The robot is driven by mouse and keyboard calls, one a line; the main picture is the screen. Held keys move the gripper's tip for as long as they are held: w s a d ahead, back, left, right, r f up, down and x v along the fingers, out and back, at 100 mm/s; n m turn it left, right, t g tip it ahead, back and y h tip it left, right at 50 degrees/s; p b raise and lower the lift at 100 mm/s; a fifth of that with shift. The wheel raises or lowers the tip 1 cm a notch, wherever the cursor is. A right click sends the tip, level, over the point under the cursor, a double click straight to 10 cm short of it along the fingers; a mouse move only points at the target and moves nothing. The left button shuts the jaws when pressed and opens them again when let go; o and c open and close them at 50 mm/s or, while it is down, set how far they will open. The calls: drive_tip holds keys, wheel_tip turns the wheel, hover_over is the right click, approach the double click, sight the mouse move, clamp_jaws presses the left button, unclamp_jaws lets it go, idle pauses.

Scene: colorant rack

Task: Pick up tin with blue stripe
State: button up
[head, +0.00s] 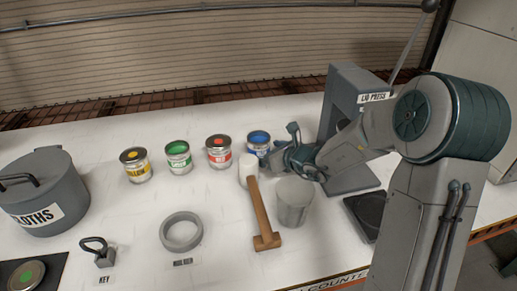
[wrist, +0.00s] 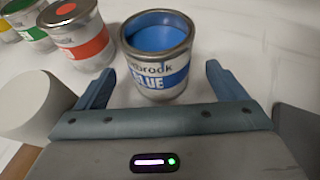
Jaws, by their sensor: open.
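The tin with the blue stripe (head: 258,142) stands upright at the right end of a row of tins on the white counter. In the wrist view the blue-striped tin (wrist: 158,60) shows its blue top and a label reading "BLUE". My gripper (wrist: 158,85) is open, with one finger on each side of the tin's near part. The tin stands mostly beyond the fingertips, and I cannot tell whether either finger touches it. In the head view my gripper (head: 280,150) is low beside the tin, partly covering its right side.
Red (head: 218,152), green (head: 178,157) and yellow (head: 136,165) tins stand to the left. A mallet (head: 261,215) with a pale head is close to my gripper. A grey cup (head: 294,203) and the lid press (head: 343,100) are nearby. A grey ring (head: 181,232) lies in front.

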drive_tip(key=x, duration=0.4)
drive_tip(key=shift+c, duration=0.3)
drive_tip(key=c, duration=1)
drive_tip(key=shift+c, duration=0.9)
drive_tip(key=shift+o, duration=0.2)
drive_tip(key=shift+r, duration=0.15)
